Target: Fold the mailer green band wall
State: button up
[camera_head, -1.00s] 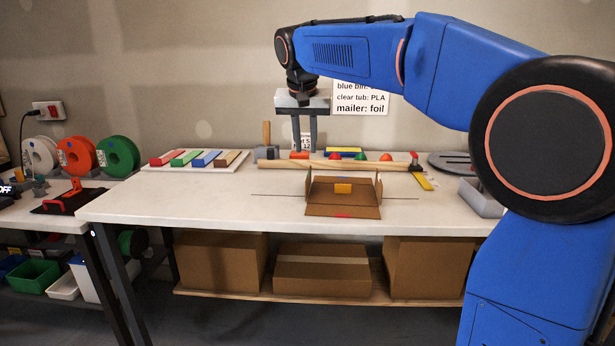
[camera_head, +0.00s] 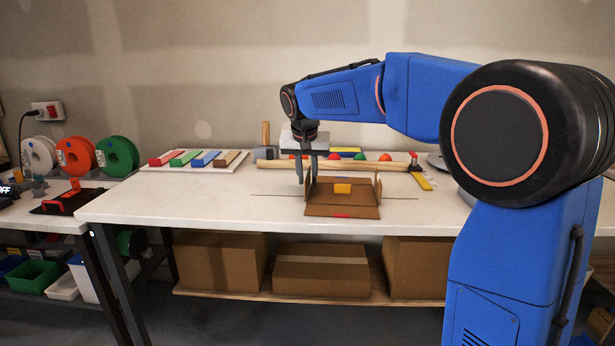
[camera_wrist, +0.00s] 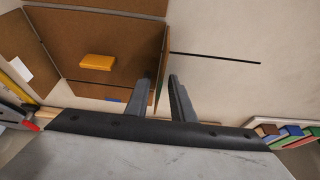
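The mailer (camera_head: 340,211) is an open cardboard box on the white bench. Its side walls stand up and its front flap, with a red mark, lies flat. A yellow block (camera_head: 342,188) lies inside; it also shows in the wrist view (camera_wrist: 97,62). In the wrist view the wall with the green band (camera_wrist: 159,84) stands up, edge-on, at the mailer's left side as the head view shows it. My gripper (camera_head: 306,178) points down there. Its fingers (camera_wrist: 161,80) are apart, one each side of this wall, with a small gap visible on the right finger's side.
A long wooden-handled tool (camera_head: 345,165) lies behind the mailer. A tray of coloured bars (camera_head: 194,160) is at the back left, and a yellow strip (camera_head: 422,181) lies to the right. Thin dark lines mark the bench beside the mailer. The bench front left is clear.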

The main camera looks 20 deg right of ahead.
aim_at(292, 193)
jog(key=shift+c, duration=0.4)
grip_shut()
jog(key=shift+a, duration=0.15)
jog(key=a+h, duration=0.1)
jog(key=g+h, duration=0.1)
jog(key=h, duration=0.1)
jog(key=shift+w+a+f+n, duration=0.15)
jog(key=shift+w+a+n, duration=0.2)
jog(key=shift+n, duration=0.05)
jog(key=h, duration=0.1)
jog(key=a+g+h, duration=0.1)
jog(key=f+h, duration=0.1)
jog(key=h, duration=0.1)
jog(key=shift+w+a+n, duration=0.35)
jog(key=shift+n, duration=0.05)
jog(key=shift+w+a+f+n+g+h, duration=0.1)
jog(key=shift+a+f+n+g+h, duration=0.15)
jog(key=shift+h, duration=0.5)
jog(key=shift+w+a+f+n+g+h, duration=0.15)
jog(key=shift+f+g+h, duration=0.15)
jog(key=shift+h, duration=0.45)
jog(key=shift+s, duration=0.1)
